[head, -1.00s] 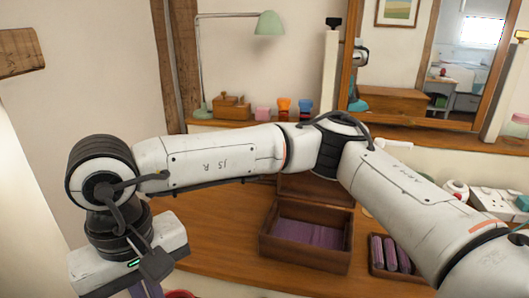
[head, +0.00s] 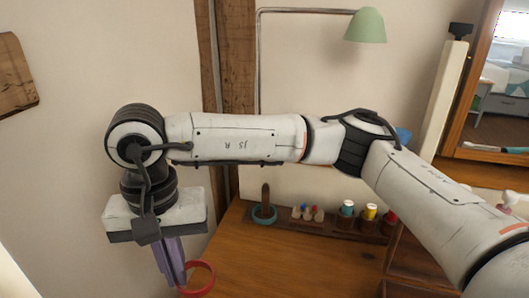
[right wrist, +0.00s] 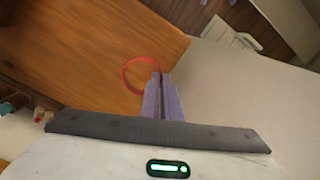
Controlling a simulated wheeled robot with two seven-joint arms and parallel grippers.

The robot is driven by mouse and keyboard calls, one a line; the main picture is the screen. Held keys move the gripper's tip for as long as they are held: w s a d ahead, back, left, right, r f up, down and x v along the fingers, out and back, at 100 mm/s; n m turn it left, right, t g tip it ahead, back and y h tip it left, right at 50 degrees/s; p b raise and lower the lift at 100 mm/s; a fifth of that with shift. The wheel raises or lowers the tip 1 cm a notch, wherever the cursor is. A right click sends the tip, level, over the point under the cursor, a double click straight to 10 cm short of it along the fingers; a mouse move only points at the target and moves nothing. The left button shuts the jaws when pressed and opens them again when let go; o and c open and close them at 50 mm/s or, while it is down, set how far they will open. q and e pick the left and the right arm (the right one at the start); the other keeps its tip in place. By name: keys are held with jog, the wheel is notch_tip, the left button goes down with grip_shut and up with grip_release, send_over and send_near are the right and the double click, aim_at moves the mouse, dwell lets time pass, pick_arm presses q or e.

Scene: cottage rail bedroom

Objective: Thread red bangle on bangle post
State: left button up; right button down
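The red bangle (head: 212,277) hangs at the fingertips of my right gripper (head: 178,284), whose purple fingers point down and are shut on its rim. In the right wrist view the bangle (right wrist: 125,76) sticks out to the left of the fingertips (right wrist: 161,82). A short brown wooden post (head: 265,194), apparently the bangle post, stands upright at the back of the desk, right of my gripper. A teal ring (head: 258,221) lies around its base. My left gripper is out of view.
A wooden rack (head: 345,225) with small figures and colored spools stands right of the post. A green lamp (head: 365,25) rises behind. My right arm crosses above the desk (head: 290,265), hiding part of it. The desktop before the post is clear.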

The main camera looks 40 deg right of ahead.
jog(key=w+d+r+m+p, duration=0.7)
jog(key=w+d+m, duration=0.4)
jog(key=m, duration=0.7)
pick_arm(q)
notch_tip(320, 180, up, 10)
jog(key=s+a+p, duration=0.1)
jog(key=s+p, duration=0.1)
jog(key=p, duration=0.4)
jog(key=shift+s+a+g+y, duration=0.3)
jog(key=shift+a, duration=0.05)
pick_arm(e)
jog(key=d+m, duration=1.8)
jog(key=shift+w+r+m, duration=0.3)
jog(key=shift+w, duration=0.05)
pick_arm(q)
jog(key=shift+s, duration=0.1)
pick_arm(e)
jog(key=shift+d, duration=0.1)
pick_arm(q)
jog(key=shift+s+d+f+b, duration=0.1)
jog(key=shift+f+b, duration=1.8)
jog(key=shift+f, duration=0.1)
pick_arm(e)
jog(key=shift+f, duration=4.5)
